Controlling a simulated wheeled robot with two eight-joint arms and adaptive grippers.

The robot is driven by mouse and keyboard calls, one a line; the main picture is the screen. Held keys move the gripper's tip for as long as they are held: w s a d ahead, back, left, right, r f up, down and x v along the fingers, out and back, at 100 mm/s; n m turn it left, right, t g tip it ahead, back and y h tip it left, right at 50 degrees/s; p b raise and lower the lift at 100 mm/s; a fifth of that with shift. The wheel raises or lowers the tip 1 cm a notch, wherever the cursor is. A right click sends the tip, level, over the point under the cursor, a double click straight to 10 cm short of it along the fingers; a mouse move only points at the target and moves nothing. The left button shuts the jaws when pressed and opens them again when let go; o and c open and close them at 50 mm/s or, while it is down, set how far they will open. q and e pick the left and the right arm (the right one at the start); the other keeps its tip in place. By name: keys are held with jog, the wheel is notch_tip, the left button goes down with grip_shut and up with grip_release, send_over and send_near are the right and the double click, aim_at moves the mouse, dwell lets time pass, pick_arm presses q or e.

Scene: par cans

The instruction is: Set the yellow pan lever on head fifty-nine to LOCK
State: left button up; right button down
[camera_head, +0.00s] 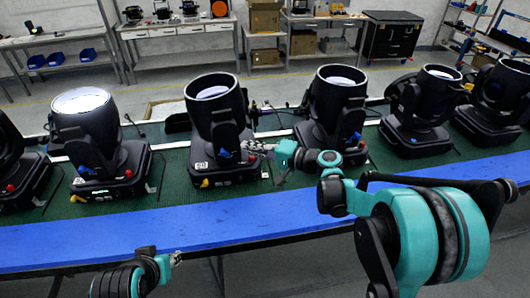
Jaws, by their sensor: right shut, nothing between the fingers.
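A row of black moving-head lights stands on a green mat. My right gripper (257,147) reaches in from the right and is shut and empty. Its fingertips are beside the middle-left head (214,112), close to its yoke; I cannot tell if they touch. That head has a white tag (201,166) too small to read surely, a blue lever (224,154) and a small yellow part (203,183) low on its base. Which head is fifty-nine, and the lever's setting, cannot be read. My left gripper (173,259) is low at the front edge, its fingers unclear.
Other heads stand to the left (88,122) and right (337,104), with narrow gaps between them. A blue strip (200,232) runs along the bench's front edge and is clear. Behind are an aisle, worktables (180,27) and a black case (391,38).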

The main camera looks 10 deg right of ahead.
aim_at(226, 153)
pick_arm(q)
jog(key=shift+f+b, duration=0.3)
jog(key=shift+f, duration=0.1)
pick_arm(e)
jog(key=shift+s+a+f, duration=0.1)
jog(key=shift+a+f, duration=0.15)
jog(key=shift+a, duration=0.8)
jog(key=shift+s+a+f, duration=0.1)
jog(key=shift+a+f, duration=0.1)
jog(key=shift+a, duration=0.85)
jog(key=a, duration=0.2)
jog(key=shift+s+a, duration=0.2)
jog(key=shift+a, duration=0.1)
pick_arm(q)
jog(key=shift+f, duration=0.15)
jog(key=shift+d, duration=0.1)
pick_arm(e)
jog(key=shift+d, duration=0.1)
